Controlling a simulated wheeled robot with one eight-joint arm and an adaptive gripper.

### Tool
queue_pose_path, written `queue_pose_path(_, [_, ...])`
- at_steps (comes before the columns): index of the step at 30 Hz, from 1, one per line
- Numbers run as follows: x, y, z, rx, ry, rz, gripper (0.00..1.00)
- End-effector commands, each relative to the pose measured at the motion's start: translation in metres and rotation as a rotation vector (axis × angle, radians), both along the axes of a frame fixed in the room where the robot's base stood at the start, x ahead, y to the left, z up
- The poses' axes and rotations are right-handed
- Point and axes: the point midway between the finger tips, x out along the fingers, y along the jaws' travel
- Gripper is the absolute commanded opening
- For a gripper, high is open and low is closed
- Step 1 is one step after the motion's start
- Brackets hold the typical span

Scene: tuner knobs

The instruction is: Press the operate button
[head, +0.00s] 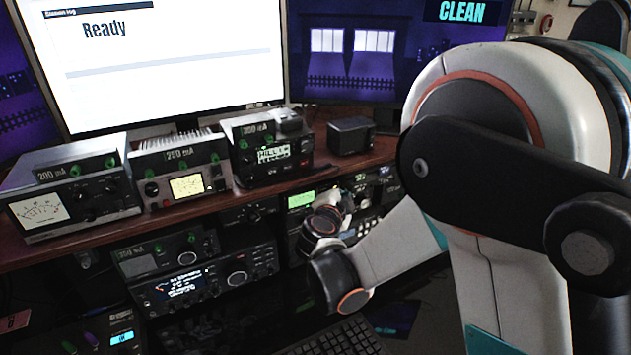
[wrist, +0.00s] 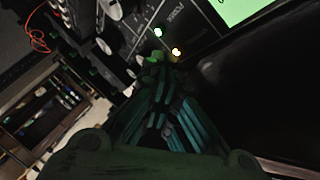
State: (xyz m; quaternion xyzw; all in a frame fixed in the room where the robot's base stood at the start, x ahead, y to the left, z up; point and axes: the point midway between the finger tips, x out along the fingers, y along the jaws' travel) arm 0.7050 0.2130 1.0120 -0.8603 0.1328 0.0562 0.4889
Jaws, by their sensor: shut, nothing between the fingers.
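In the wrist view my gripper (wrist: 165,72) is shut and empty, its fingertips at the front panel of a dark radio unit (wrist: 205,18). I cannot read which of these, if any, is the operate button, and cannot tell whether the tips touch the panel. In the head view the unit with a green screen (head: 301,199) stands on the lower shelf, partly hidden behind my wrist and arm.
Three meter boxes (head: 65,190) (head: 182,170) (head: 268,148) and a small black box (head: 351,136) stand on the upper shelf (head: 130,222). A radio (head: 205,284) sits below, left of my wrist. A keyboard (head: 335,338) lies in front. Monitors (head: 160,60) stand behind.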

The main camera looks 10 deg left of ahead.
Motion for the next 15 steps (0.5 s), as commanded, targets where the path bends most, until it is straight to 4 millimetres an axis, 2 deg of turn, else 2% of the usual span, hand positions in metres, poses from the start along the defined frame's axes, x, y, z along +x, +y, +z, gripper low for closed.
queue_pose_path(15, [-0.0076, -0.0054, -0.0004, 0.0, 0.0, 0.0, 0.0])
